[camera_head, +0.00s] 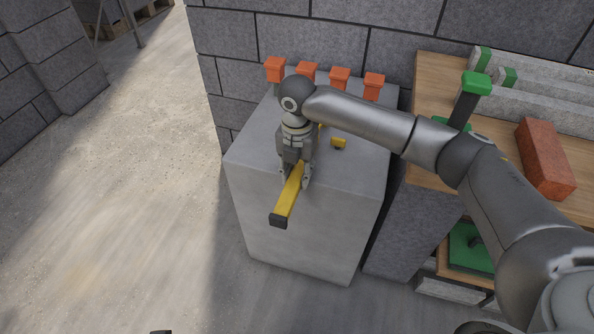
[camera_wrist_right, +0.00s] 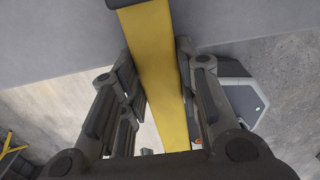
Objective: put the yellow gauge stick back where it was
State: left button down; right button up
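The yellow gauge stick (camera_head: 289,194) has a dark end cap and slants over the front part of a grey concrete block (camera_head: 245,150). My right gripper (camera_head: 297,180) is shut on the stick, pointing down with one finger on each side. In the right wrist view the stick (camera_wrist_right: 158,70) runs lengthwise between the fingers (camera_wrist_right: 160,92). The capped end reaches past the block's front edge in the head view. The stick's far part is hidden behind my gripper. I cannot tell whether the stick touches the block. My left gripper is not clearly in view.
A small yellow piece (camera_head: 338,143) sits on the block top, right of my gripper. Several orange-capped posts stand along the block's back by the wall. To the right, a wooden bench (camera_head: 435,75) holds a green-capped post (camera_head: 476,84), grey bars and a red brick (camera_head: 545,158). Open floor lies left.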

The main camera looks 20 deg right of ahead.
aim_at(297, 173)
jog(key=o, duration=0.4)
jog(key=shift+r, duration=0.1)
jog(key=shift+r, duration=0.55)
pick_arm(q)
notch_tip(297, 173, down, 9)
jog(key=p, duration=0.2)
jog(key=shift+s+g+p, duration=0.3)
jog(key=shift+s, duration=0.1)
pick_arm(e)
notch_tip(297, 173, up, 11)
